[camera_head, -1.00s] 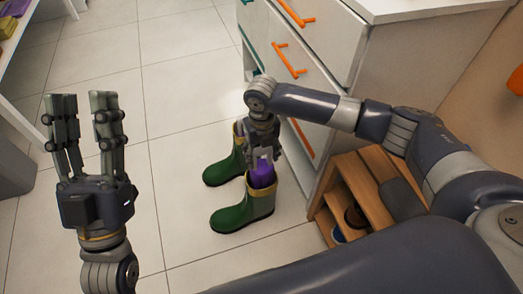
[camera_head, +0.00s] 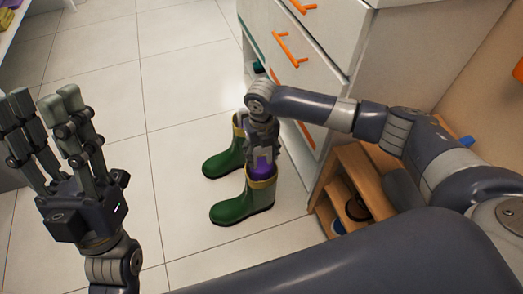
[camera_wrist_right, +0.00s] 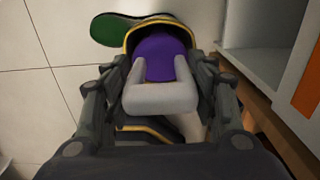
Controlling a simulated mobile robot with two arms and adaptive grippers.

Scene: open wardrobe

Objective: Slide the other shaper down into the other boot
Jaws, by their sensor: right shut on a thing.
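The two green boots with yellow rims stand upright on the tiled floor, the near boot (camera_head: 240,206) in front of the far boot (camera_head: 224,163). A purple shaper (camera_head: 263,166) with a grey handle is partly inside the opening of the near boot. My right gripper (camera_head: 262,150) is above that boot and shut on the shaper. In the right wrist view the grey handle (camera_wrist_right: 160,98) lies between the fingers, and the purple body (camera_wrist_right: 160,57) is within the yellow rim. The inside of the far boot is mostly hidden. My left gripper (camera_head: 48,120) is open and empty at the left.
A white drawer unit (camera_head: 345,50) with orange handles stands right behind the boots. A wooden shoe rack (camera_head: 345,185) holding shoes is close to their right. The tiled floor (camera_head: 100,80) left of the boots is clear.

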